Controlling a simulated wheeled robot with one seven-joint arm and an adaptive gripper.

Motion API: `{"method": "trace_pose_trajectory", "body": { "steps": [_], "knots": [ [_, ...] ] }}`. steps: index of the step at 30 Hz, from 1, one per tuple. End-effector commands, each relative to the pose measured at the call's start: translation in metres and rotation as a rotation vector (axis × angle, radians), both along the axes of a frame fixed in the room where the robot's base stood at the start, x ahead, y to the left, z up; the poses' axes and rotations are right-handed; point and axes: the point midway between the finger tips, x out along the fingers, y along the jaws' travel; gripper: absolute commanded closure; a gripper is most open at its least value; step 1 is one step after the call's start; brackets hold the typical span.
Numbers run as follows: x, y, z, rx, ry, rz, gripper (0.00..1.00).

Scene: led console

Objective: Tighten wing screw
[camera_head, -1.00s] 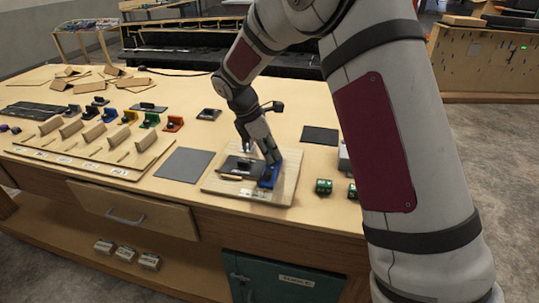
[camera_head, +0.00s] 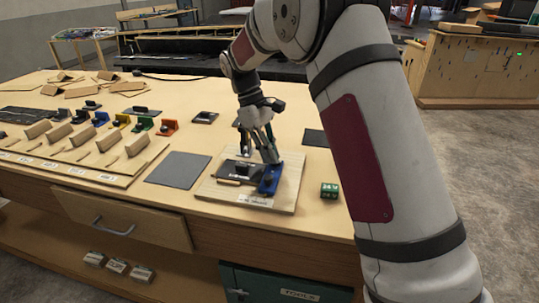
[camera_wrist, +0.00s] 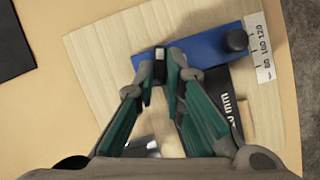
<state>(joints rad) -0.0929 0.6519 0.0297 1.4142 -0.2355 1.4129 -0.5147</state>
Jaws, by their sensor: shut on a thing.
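A blue bar (camera_wrist: 205,48) with a round black knob (camera_wrist: 235,40) at its right end lies on the light wooden board. It also shows in the head view (camera_head: 270,180) near the board's right side. My gripper (camera_wrist: 160,68) points down at the left end of the blue bar. Its fingertips are closed on a small dark part, which looks like the wing screw (camera_wrist: 159,72); the fingers hide most of it. In the head view my gripper (camera_head: 271,157) reaches the far end of the bar, and the screw cannot be made out.
The wooden board (camera_head: 275,203) also carries a black plate (camera_head: 230,175) and a printed scale (camera_wrist: 260,48). Wooden racks with coloured pieces (camera_head: 167,127) stand further left.

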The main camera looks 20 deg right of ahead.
Motion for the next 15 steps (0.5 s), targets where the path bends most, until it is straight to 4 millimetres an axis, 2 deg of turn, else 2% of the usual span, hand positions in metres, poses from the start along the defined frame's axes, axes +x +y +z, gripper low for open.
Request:
{"method": "trace_pose_trajectory", "body": {
  "steps": [6,15],
  "knots": [
    [0.0028,-0.0035,0.0025,-0.002,-0.006,-0.161,1.00],
    [0.0031,-0.0046,0.0032,-0.002,-0.006,-0.291,1.00]
  ]
}}
